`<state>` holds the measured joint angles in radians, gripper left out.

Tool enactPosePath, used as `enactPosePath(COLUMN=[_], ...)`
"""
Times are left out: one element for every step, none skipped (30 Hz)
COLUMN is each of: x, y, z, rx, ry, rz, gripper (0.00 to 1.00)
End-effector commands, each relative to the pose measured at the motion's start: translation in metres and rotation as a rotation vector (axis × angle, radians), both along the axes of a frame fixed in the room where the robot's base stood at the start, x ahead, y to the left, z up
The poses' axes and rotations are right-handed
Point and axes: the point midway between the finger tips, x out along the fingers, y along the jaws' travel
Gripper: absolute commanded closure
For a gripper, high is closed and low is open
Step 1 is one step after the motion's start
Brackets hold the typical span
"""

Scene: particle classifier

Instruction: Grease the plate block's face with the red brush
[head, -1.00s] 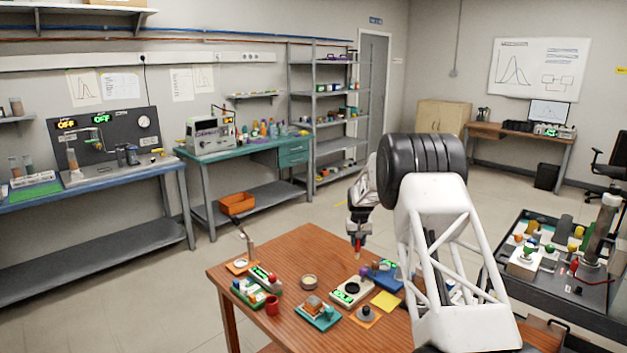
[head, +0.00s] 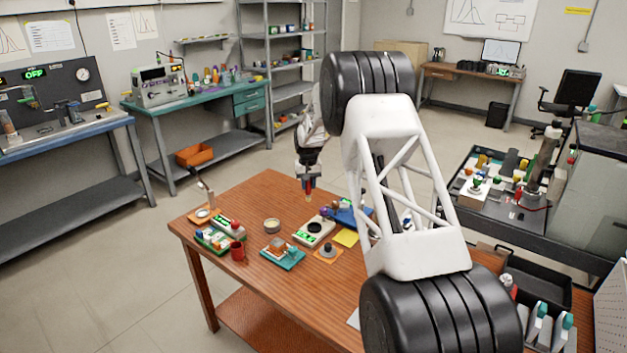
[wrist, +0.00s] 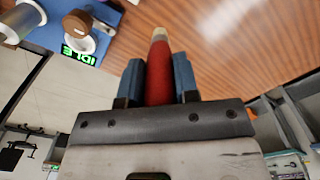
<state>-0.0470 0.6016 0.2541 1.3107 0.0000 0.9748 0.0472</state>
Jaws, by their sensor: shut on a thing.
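The red brush (wrist: 159,72) is upright between the blue fingers of my gripper (wrist: 159,82), with its pale tip sticking out beyond them. In the head view my gripper (head: 309,183) is shut on the brush and holds it above the far part of the wooden table, clear of the objects. I cannot tell for sure which thing is the plate block.
The table's far left is clear.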

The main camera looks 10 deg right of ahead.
Motion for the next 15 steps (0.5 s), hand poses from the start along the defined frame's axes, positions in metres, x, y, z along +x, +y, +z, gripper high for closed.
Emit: enactPosePath(x=[-0.008, -0.014, -0.021, -0.027, -0.033, -0.041, -0.047, -0.054, -0.061, -0.068, -0.074, -0.083, -0.090, -0.096, -0.105], y=[0.011, 0.017, 0.026, 0.033, 0.039, 0.047, 0.054, 0.060, 0.068, 0.073, 0.080, 0.088, 0.093, 0.098, 0.106], z=[0.005, 0.008, 0.011, 0.013, 0.015, 0.018, 0.020, 0.022, 0.025, 0.027, 0.029, 0.031, 0.033, 0.035, 0.037], rx=[0.000, 0.000, 0.000, 0.000, 0.000, 0.000, 0.000, 0.000, 0.000, 0.000, 0.000, 0.000, 0.000, 0.000, 0.000], ry=[-0.001, -0.002, -0.001, -0.001, -0.001, -0.001, 0.000, 0.000, -0.001, 0.000, -0.001, -0.001, 0.000, 0.000, 0.000], rz=[0.003, 0.003, 0.002, 0.003, 0.003, 0.003, 0.002, 0.003, 0.003, 0.002, 0.002, 0.002, 0.003, 0.002, 0.002], gripper=[0.95, 0.95, 0.95, 0.95, 0.95, 0.95, 0.95, 0.95, 0.95, 0.95, 0.95, 0.95, 0.95, 0.95, 0.95])
